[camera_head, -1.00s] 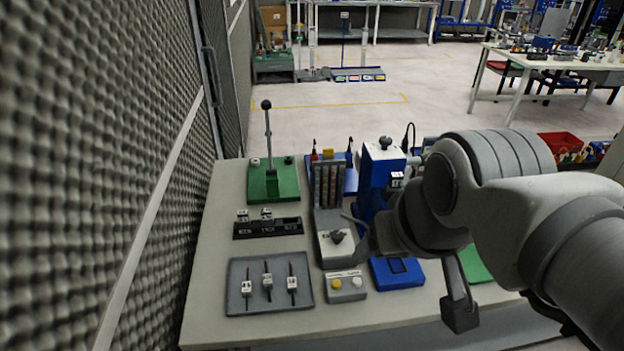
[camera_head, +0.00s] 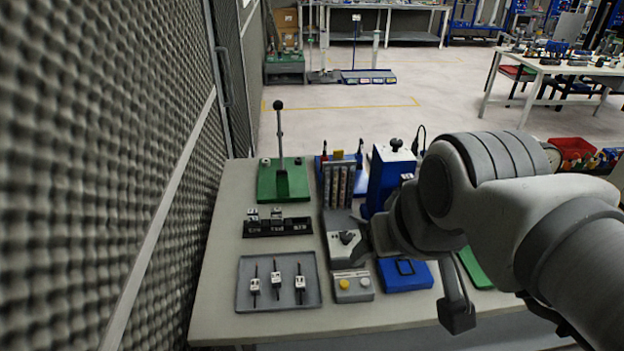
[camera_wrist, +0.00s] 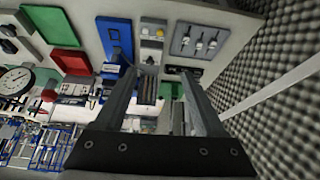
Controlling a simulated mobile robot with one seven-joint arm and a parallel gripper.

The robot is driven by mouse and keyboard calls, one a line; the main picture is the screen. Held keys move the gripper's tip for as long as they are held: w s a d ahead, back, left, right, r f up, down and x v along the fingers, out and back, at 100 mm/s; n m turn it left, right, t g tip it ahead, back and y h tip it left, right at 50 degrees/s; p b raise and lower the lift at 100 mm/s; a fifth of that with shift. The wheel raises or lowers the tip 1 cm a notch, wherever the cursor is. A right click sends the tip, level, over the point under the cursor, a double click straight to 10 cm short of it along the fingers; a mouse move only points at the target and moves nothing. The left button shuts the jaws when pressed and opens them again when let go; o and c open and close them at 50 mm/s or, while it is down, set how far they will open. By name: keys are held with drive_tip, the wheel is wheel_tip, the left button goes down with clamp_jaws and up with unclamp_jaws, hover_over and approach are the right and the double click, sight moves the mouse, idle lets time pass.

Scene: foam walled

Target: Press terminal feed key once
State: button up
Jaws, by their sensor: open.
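A small grey key box (camera_head: 353,287) sits at the front of the bench, with a yellow key (camera_head: 344,284) and a pale key (camera_head: 366,282). Its label is too small to read. Behind it stands a grey feeder unit (camera_head: 344,247) with upright tubes. My gripper (camera_wrist: 158,72) is open and empty in the wrist view. Its fingers are apart, above the bench and feeder. The key box also shows in the wrist view (camera_wrist: 152,37), beyond the fingertips. In the head view my arm hides most of the gripper, near the feeder's right side. I see no contact with the keys.
A grey tray (camera_head: 245,297) with several small parts lies left of the key box. A blue fixture (camera_head: 405,286) lies at its right, with a tall blue press (camera_head: 384,172) behind. A green lever press (camera_head: 268,188) stands back left. A foam wall (camera_head: 100,190) borders the left.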

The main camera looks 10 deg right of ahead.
drive_tip(key=shift+d, duration=0.2)
drive_tip(key=shift+c, duration=0.2)
